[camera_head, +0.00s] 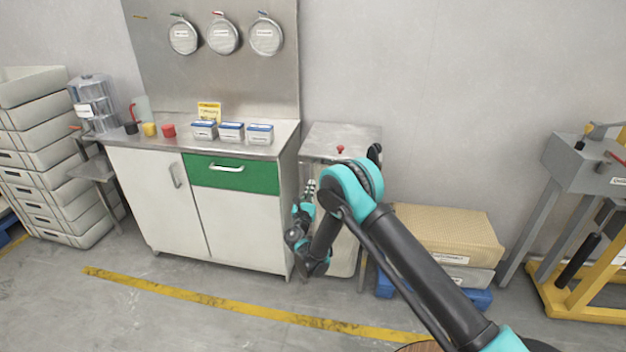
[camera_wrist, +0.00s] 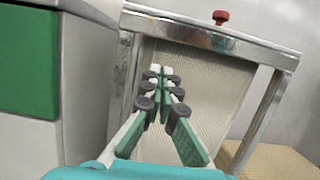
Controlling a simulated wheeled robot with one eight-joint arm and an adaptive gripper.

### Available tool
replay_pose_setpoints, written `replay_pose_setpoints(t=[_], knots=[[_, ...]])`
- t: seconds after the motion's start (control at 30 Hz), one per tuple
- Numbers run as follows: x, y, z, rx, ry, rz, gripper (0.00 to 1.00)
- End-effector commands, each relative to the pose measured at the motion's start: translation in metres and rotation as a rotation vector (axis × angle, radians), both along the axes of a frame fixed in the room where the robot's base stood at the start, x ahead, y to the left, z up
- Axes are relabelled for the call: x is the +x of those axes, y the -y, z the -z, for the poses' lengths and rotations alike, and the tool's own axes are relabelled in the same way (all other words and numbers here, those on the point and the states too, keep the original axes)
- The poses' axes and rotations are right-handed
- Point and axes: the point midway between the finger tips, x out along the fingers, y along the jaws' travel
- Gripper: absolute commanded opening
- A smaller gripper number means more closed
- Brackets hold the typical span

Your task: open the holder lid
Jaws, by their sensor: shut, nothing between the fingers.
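The holder is a metal frame stand with a pale woven sack-like sheet (camera_wrist: 190,85) hanging inside it. Its flat grey metal lid (camera_head: 335,133) lies level on top and looks closed, with a small red knob (camera_head: 340,148) near the front. The wrist view shows the lid's front edge (camera_wrist: 210,38) and the red knob (camera_wrist: 221,17) above it. My gripper (camera_head: 310,187) is shut and empty, pointing at the holder's front. In the wrist view its fingertips (camera_wrist: 158,72) appear below the lid's edge, left of the knob. I cannot tell whether they touch the sheet.
A white cabinet with a green drawer (camera_head: 232,173) stands close on the left, holding small labelled boxes (camera_head: 231,132). A tan sack (camera_head: 447,236) lies stacked to the right. A grey machine on a yellow base (camera_head: 578,303) stands at far right. The floor in front is clear.

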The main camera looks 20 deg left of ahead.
Motion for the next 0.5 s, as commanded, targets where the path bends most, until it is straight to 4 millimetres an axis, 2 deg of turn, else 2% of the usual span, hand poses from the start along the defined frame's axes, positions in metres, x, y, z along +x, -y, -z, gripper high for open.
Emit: replay_pose_setpoints(t=[0.4,0.5], knots=[[0.078,-0.016,-0.020,0.003,-0.002,0.003,0.00],[0.082,-0.019,-0.033,0.003,-0.002,0.001,0.00]])
